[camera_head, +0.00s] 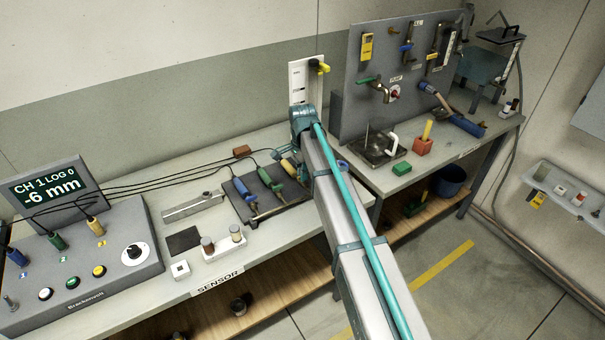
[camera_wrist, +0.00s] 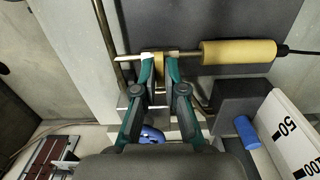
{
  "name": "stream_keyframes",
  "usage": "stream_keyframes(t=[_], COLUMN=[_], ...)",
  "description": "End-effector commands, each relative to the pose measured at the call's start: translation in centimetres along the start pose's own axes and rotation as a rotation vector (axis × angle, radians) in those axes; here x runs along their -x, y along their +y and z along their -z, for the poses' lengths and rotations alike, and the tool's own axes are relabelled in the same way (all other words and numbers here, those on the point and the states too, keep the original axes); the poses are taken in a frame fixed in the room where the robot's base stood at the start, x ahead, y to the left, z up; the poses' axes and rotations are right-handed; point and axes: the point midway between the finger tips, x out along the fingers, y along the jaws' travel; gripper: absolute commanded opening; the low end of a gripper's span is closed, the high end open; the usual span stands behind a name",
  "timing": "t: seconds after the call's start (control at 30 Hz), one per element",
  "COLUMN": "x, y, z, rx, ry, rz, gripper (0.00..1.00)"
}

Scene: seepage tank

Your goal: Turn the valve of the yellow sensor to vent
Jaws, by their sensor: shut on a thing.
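A small tan-yellow valve piece (camera_wrist: 159,66) sits on the stem. My gripper (camera_wrist: 159,62) has its two teal fingers closed around this valve piece, one on each side. Which way the valve is turned cannot be told. In the head view the yellow sensor (camera_head: 288,166) shows beside my arm, on the right of the sensor row. My arm hides the gripper and valve there.
The blue sensor (camera_head: 243,188) and green sensor (camera_head: 268,178) lie left of the yellow one on a dark rack. The console display (camera_head: 46,188) reads CH 1, LOG 0, -6 mm. A white scale plate (camera_head: 301,85) stands behind. Black cables cross the bench.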

Motion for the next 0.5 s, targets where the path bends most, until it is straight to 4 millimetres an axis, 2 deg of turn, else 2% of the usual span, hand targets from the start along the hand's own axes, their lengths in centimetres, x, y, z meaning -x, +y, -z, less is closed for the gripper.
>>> stream_keyframes(t=[0.2, 0.5], x=[0.04, 0.04], y=[-0.05, -0.04], z=[0.01, 0.00], rx=[-0.074, -0.097], ry=[0.000, 0.000], rz=[0.001, 0.001], gripper=[0.00, 0.00])
